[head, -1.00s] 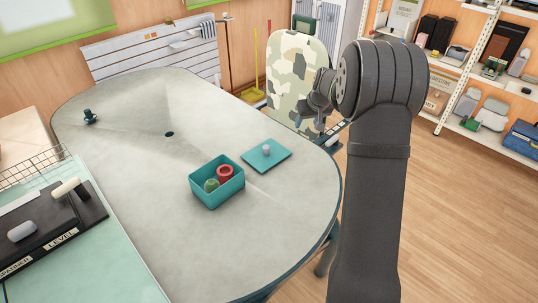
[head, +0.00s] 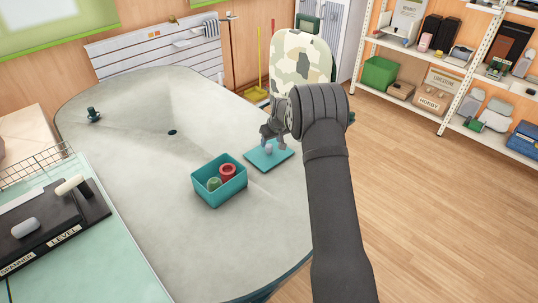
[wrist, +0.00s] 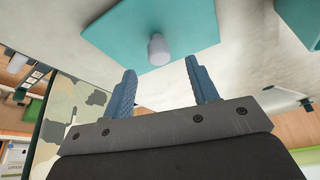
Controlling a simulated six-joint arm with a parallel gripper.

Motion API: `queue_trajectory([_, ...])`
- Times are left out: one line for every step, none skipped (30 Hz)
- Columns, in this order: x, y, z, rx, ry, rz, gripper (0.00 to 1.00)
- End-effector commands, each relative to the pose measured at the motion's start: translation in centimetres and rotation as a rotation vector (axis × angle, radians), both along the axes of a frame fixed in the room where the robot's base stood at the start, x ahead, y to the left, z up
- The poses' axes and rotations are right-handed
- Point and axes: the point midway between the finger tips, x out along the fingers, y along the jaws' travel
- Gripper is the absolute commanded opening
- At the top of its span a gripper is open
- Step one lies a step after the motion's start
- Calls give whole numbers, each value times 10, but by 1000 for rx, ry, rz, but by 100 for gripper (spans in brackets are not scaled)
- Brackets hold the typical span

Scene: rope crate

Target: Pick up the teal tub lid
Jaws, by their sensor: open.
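The teal tub lid (head: 262,160) lies flat on the grey table, a square plate with a pale knob (head: 268,149) in its middle. In the wrist view the lid (wrist: 185,28) is at the top, with its knob (wrist: 157,48) ahead of and between the fingers. My gripper (head: 274,141) is above the lid, close to the knob. In the wrist view my gripper (wrist: 162,80) is open, with nothing between its two blue-grey fingers. The teal tub (head: 219,188) stands open to the left of the lid and holds a red ring-like piece (head: 228,171) and a green piece (head: 214,184).
The grey table (head: 130,140) has wide clear room around the tub. A small dark green object (head: 93,115) stands at its far left. A camouflage-patterned chair back (head: 300,60) rises just beyond the table's edge near my gripper. A tray labelled "LEVEL" (head: 64,237) is at the left.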

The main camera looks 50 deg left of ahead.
Motion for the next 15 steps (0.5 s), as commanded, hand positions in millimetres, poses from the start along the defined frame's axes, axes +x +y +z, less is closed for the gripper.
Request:
queue_trajectory([1,2,-4,0,0,0,54])
queue_trajectory([1,3,-6,1,0,0,54])
queue_trajectory([1,3,-8,1,0,0,54])
queue_trajectory([1,4,-9,0,0,0,54])
queue_trajectory([1,4,-10,0,0,0,54])
queue_trajectory([2,5,-13,-1,0,0,54])
queue_trajectory([2,5,-15,-1,0,0,54])
queue_trajectory([2,7,-17,-1,0,0,54])
queue_trajectory([3,8,-22,-1,0,0,54])
queue_trajectory([4,10,-26,-1,1,0,54])
queue_trajectory([4,11,-30,-2,2,-1,54])
queue_trajectory([5,14,-35,-2,2,-1,54])
queue_trajectory([6,15,-39,-2,2,-1,54])
queue_trajectory([6,17,-43,-2,2,-1,54])
queue_trajectory([7,18,-47,-1,1,-1,54])
